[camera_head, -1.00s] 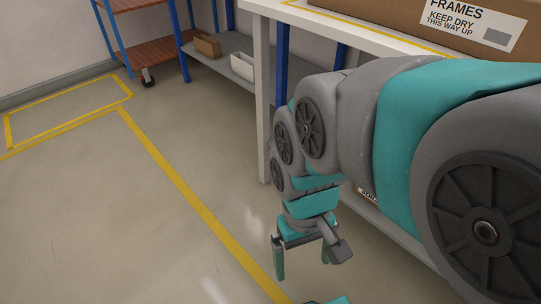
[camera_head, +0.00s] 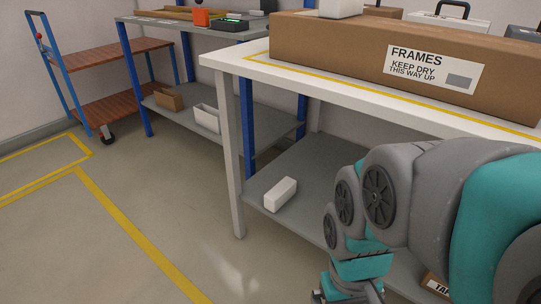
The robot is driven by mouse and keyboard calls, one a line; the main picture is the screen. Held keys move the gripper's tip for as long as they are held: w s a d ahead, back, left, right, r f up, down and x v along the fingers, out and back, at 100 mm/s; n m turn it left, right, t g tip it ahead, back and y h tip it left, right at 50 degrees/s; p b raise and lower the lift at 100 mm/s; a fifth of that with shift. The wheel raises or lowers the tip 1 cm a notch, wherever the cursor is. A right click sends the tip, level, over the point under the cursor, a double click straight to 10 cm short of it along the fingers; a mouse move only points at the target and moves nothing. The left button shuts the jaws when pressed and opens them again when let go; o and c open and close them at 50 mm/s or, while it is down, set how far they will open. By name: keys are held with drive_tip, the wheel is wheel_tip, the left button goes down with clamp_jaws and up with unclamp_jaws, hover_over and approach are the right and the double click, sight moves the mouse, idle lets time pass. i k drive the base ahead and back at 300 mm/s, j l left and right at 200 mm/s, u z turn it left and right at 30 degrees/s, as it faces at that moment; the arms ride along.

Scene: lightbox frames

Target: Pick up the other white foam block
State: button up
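A white foam block (camera_head: 280,194) lies on the grey lower shelf (camera_head: 310,170) of the near table, close to its left front leg. Another white block (camera_head: 340,8) rests on top of the long cardboard box, cut off by the top edge of the view. My arm reaches down at the lower right, in front of the lower shelf. Only my wrist shows at the bottom edge; the gripper's fingers are below the picture. The block on the shelf is to the left of my arm and apart from it.
The long cardboard box (camera_head: 330,42) labelled FRAMES stands on the white tabletop (camera_head: 232,62). The table leg (camera_head: 231,165) stands left of the shelf block. A white bin (camera_head: 206,118) and brown box (camera_head: 168,99) sit on the rear bench's shelf.

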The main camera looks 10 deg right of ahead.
sight(282, 193)
drive_tip(key=j+z, duration=0.45)
drive_tip(key=i+j+z, duration=0.1)
drive_tip(key=j+z, duration=0.15)
drive_tip(key=z, duration=0.15)
